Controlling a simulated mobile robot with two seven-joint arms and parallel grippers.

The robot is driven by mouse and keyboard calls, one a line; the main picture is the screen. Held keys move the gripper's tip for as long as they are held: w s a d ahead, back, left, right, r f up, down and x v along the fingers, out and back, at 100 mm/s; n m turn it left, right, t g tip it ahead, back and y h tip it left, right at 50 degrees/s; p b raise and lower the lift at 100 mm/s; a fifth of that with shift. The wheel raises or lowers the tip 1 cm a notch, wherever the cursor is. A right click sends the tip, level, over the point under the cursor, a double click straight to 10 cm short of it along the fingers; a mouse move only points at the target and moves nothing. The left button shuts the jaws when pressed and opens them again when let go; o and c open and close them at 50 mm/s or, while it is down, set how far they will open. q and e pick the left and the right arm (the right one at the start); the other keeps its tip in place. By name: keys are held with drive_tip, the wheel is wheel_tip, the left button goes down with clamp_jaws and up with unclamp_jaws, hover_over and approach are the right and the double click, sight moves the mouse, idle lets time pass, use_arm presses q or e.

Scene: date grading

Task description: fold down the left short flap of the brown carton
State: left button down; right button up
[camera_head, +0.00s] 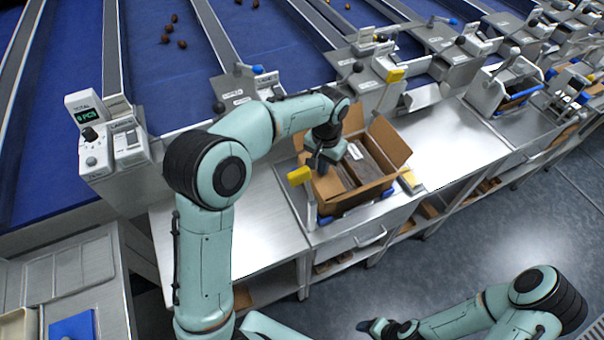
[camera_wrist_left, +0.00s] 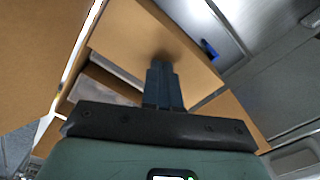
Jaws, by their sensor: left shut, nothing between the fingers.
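The brown carton (camera_head: 384,188) stands open on the metal bench, with grey packed contents inside. Its right flap (camera_head: 391,141) and back flap (camera_head: 353,119) stand up and outward. My left gripper (camera_head: 320,168) is at the carton's left side and hides much of the left flap. In the left wrist view the gripper's fingers (camera_wrist_left: 163,75) are shut and empty, over a brown cardboard panel (camera_wrist_left: 130,38) with a dark shadow at the tips. I cannot tell whether they touch it. My right gripper (camera_head: 377,327) is low at the front, far from the carton; its jaws are unclear.
A yellow-topped post (camera_head: 299,175) stands close to the carton's left side. Blue sorting belts (camera_head: 270,45) with dates lie behind.

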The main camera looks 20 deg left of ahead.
use_arm(q)
drive_tip(key=shift+r, duration=0.15)
use_arm(e)
drive_tip(key=shift+w+r, duration=0.1)
use_arm(q)
wheel_tip(320, 180, up, 3)
drive_tip(key=shift+r+p, duration=0.1)
drive_tip(key=shift+p, duration=0.6)
drive_tip(key=shift+w+r, duration=0.3)
drive_tip(key=shift+r, duration=0.35)
wheel_tip(320, 180, up, 6)
drive_tip(key=shift+s+r, duration=0.2)
drive_tip(key=shift+s, duration=0.1)
use_arm(e)
drive_tip(key=shift+w+r, duration=0.7)
drive_tip(key=shift+w, duration=0.2)
